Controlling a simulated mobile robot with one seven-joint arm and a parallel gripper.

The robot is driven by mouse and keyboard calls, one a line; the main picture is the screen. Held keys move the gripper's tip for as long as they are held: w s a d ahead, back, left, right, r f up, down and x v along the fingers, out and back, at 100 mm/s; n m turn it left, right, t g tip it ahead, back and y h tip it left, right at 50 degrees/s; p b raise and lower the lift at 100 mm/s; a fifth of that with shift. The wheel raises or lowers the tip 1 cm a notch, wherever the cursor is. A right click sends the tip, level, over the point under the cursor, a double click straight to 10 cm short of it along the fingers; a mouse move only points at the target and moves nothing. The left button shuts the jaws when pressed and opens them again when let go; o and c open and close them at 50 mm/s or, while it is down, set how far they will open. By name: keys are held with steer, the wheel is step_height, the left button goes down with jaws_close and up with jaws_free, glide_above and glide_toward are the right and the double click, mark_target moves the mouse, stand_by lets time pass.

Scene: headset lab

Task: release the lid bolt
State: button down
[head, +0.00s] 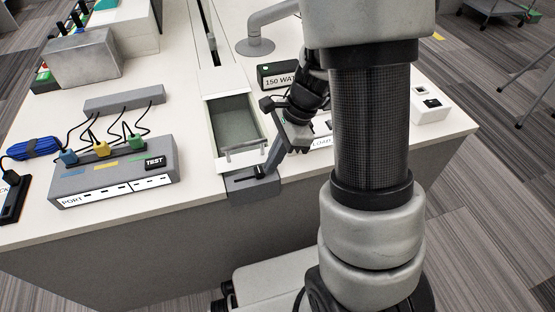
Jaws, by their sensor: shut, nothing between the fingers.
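A grey bolt block (262,190) sits at the front edge of the table, at the near end of a white-framed box. A dark bolt (246,178) with a small knob lies on this block. The box's lid (234,118) looks clear, with a pale bar handle (245,151) near its front edge, and appears closed. My gripper (298,146) is shut and empty, above and to the right of the bolt block. It looks apart from the bolt, though its height is hard to judge. My arm hides part of the table behind it.
A grey port box (115,183) with coloured plugs and cables stands left. A black box labelled "150 WAT" (278,76) is behind my gripper. A white box (431,108) stands right of my arm. Bare table (205,190) shows left of the bolt block.

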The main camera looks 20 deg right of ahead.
steer(key=shift+a+r, duration=0.1)
steer(key=shift+a, duration=0.3)
steer(key=a+p, duration=0.1)
steer(key=a, duration=0.4)
steer(key=shift+p, duration=0.4)
steer(key=shift+d, duration=0.1)
